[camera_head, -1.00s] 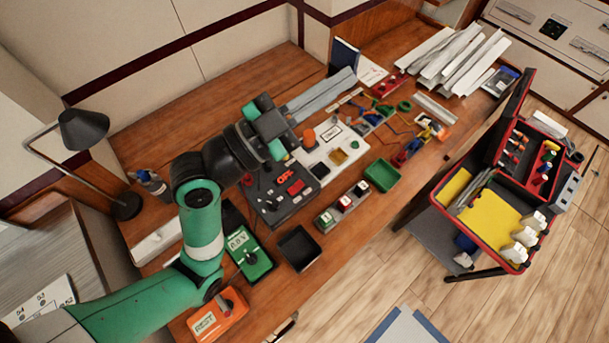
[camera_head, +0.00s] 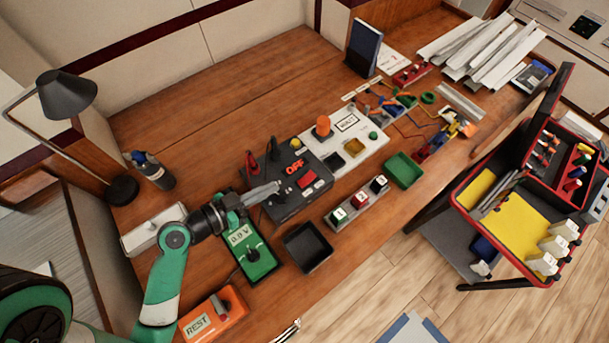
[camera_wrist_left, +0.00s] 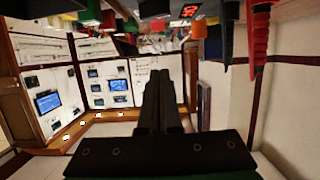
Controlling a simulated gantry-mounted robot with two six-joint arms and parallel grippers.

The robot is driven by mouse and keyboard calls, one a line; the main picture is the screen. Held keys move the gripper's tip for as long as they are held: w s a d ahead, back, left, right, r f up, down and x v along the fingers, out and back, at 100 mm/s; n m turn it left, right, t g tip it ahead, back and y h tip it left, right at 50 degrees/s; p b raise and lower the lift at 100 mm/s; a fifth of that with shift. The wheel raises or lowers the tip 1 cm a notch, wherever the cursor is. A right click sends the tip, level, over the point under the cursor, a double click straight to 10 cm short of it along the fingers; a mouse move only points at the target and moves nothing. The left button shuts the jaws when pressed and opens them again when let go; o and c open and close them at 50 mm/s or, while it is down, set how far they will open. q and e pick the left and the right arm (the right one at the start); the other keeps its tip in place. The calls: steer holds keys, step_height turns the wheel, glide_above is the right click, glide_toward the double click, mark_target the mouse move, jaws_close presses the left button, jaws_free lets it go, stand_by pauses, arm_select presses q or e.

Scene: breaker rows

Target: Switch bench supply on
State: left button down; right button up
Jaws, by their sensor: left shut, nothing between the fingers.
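The bench supply (camera_head: 284,206) is a dark grey box on the wooden bench. Its display (camera_head: 294,166) reads OFF in red. A red part (camera_head: 307,178) sits on its top, with black and red posts at its back and left. My left gripper (camera_head: 279,186) is shut and empty at the left side of the box; I cannot tell whether it touches. In the left wrist view its dark fingers (camera_wrist_left: 160,100) are together, and the red OFF display (camera_wrist_left: 190,11) shows upside down near the top edge. My right gripper is not in view.
A green meter (camera_head: 256,257) reading 0.0 V lies below my gripper. A black tray (camera_head: 307,247), a three-button strip (camera_head: 359,204) and a white panel with an orange knob (camera_head: 323,126) surround the box. An orange REST block (camera_head: 212,318) is at the front.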

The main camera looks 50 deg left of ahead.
arm_select(q)
steer(key=w+b, duration=0.1)
steer(key=w+f+b, duration=0.1)
steer(key=b, duration=0.1)
steer(key=shift+w+f, duration=0.2)
steer(key=shift+f, duration=0.05)
glide_above(304, 181)
steer(key=s, duration=0.2)
steer(key=shift+s+f+p, duration=0.1)
steer(key=shift+f+p, duration=0.3)
steer(key=shift+f, duration=0.15)
steer(key=w+f, duration=0.1)
steer(key=f, duration=0.1)
steer(key=w+f+b, duration=0.1)
steer(key=shift+w+f, duration=0.15)
steer(key=shift+f, duration=0.25)
